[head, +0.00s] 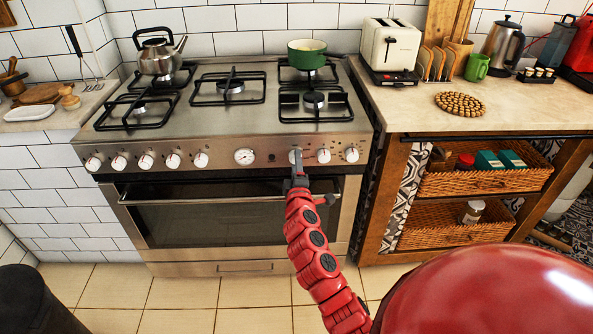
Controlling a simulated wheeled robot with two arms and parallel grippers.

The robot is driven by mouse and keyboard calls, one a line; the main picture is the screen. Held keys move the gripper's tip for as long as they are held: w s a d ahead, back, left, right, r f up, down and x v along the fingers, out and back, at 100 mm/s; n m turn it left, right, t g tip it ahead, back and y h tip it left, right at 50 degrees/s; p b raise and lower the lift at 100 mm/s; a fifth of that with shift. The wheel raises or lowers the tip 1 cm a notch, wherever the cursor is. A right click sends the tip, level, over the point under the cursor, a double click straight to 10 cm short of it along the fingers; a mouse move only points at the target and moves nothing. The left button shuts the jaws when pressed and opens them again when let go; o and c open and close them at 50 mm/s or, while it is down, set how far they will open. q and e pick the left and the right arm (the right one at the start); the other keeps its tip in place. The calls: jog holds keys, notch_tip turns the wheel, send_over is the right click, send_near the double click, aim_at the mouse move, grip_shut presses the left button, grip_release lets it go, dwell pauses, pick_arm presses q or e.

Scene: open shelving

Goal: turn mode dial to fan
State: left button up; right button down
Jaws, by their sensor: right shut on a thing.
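The stove's steel front panel (215,157) carries a row of white knobs and a round gauge-like dial (244,156) in the middle. My right gripper (297,163) is at the panel, right of that dial, and is shut on a white knob (294,155), which it partly hides. Two more white knobs (323,155) sit to the right of it, and several to the left. The markings around the knobs are too small to read, so I cannot tell which one is the mode dial or its setting. My left gripper is not in view.
The oven door handle (225,199) runs just below the panel, behind my right arm. A kettle (158,55) and a green pot (307,53) stand on the hob. A wooden shelf unit with wicker baskets (480,183) is to the right. Tiled floor (185,294) is clear before the oven.

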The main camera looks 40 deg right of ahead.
jog(key=shift+f+m+b, duration=0.15)
jog(key=shift+m+b, duration=2.05)
jog(key=shift+m, duration=0.9)
jog(key=shift+c, duration=1.8)
grip_release()
jog(key=r+v, duration=0.1)
jog(key=v, duration=1.6)
jog(key=shift+a+f+p, duration=0.3)
